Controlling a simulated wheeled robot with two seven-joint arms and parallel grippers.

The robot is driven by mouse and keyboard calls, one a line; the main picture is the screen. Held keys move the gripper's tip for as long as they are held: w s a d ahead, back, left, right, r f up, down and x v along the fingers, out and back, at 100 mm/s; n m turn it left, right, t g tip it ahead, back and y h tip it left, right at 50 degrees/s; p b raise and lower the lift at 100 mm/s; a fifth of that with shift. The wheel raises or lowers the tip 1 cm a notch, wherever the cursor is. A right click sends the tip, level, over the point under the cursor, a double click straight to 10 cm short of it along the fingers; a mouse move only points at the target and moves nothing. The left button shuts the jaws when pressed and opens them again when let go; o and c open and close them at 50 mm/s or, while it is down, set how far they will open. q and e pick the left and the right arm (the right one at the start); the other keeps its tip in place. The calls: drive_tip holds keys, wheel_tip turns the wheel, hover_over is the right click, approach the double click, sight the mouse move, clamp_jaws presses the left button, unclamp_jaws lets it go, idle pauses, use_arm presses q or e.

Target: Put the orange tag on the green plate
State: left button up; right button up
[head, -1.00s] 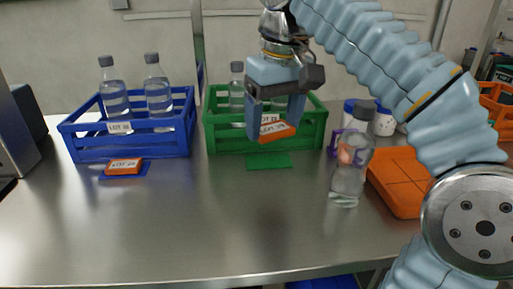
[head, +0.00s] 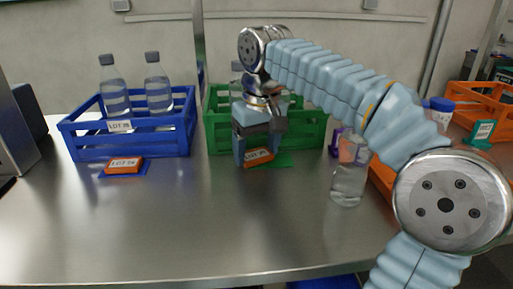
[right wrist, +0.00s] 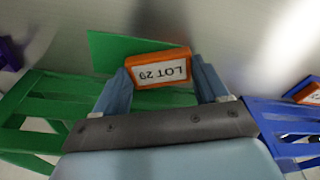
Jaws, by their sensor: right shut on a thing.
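An orange tag with a white "LOT 29" label (right wrist: 158,69) is held between the two fingers of my right gripper (head: 257,150). It also shows in the head view (head: 259,157), low in front of the green crate. The green plate (head: 284,160) lies on the table before that crate, partly hidden by the gripper and tag. In the right wrist view the plate (right wrist: 108,50) shows behind and left of the tag, which overlaps its edge. I cannot tell whether the tag touches it. My left gripper is not in view.
The green crate (head: 308,132) stands right behind. A blue crate (head: 136,142) with bottles is at left; another orange tag (head: 124,165) lies on a blue plate before it. A clear bottle (head: 348,185) stands at right. The front table is clear.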

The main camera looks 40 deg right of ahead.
sight(259, 157)
drive_tip(key=shift+f, duration=0.2)
drive_tip(key=o, duration=0.8)
drive_tip(key=shift+c, duration=0.2)
drive_tip(key=shift+r, duration=0.1)
drive_tip(key=r, duration=0.5)
drive_tip(key=s+r+p, duration=0.1)
drive_tip(key=r, duration=0.1)
drive_tip(key=shift+s+r, duration=0.1)
drive_tip(key=shift+r, duration=0.25)
